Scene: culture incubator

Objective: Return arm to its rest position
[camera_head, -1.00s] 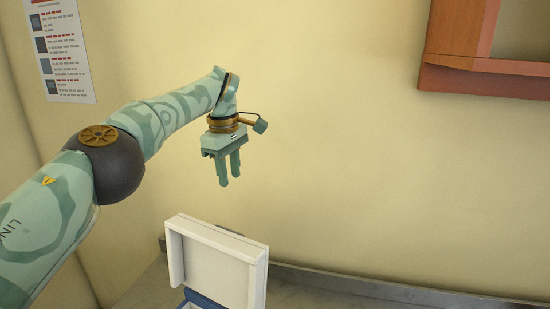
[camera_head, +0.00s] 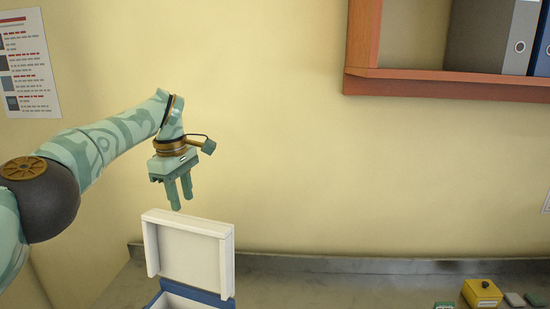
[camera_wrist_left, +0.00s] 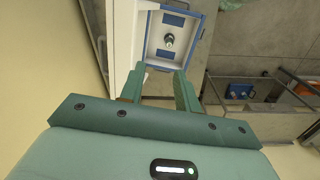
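My left gripper (camera_head: 181,203) is in the middle left of the head view, pointing down, its two fingers apart with nothing between them. It appears just above the raised white lid of a box (camera_head: 190,252). In the left wrist view, the fingers (camera_wrist_left: 158,82) frame part of the open white and blue box (camera_wrist_left: 198,50). A small dark round object (camera_wrist_left: 168,40) sits inside the box. My left arm comes in from the left, bent at the elbow. My right gripper is in neither view.
A wooden shelf (camera_head: 440,75) with binders (camera_head: 478,35) hangs at the upper right. A yellow container (camera_head: 482,293) and small green-grey items stand on the grey counter (camera_head: 330,285) at lower right. A metal-edged bin (camera_wrist_left: 260,105) shows in the wrist view. The counter's middle is clear.

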